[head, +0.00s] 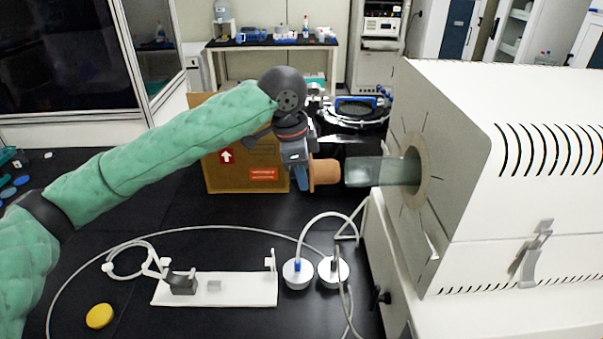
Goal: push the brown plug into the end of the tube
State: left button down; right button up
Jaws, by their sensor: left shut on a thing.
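The brown plug (325,172) is held by my left gripper (306,174), which is shut on it. The plug faces right, toward the open end of the glass tube (372,171). A small gap shows between the plug and the tube end, and the two are at about the same height in the picture. The tube sticks out to the left from the round opening of the white furnace (455,150). My gripper's fingers are partly hidden behind its own body. My right gripper is not in view.
A cardboard box (230,175) stands behind my left gripper. Below on the black table are a white stand (235,290), two round white flanges with hoses (298,272) and a yellow disc (99,316). The table's left middle is mostly clear.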

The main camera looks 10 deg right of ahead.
pick_arm(q)
jog(key=shift+t, duration=0.3)
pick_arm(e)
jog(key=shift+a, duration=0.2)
pick_arm(q)
jog(key=shift+t, duration=0.3)
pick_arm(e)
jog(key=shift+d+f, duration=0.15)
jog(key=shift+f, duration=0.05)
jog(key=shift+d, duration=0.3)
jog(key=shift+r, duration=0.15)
pick_arm(q)
jog(key=shift+t, duration=0.3)
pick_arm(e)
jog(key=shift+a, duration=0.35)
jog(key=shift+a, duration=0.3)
pick_arm(q)
jog(key=shift+d, duration=0.15)
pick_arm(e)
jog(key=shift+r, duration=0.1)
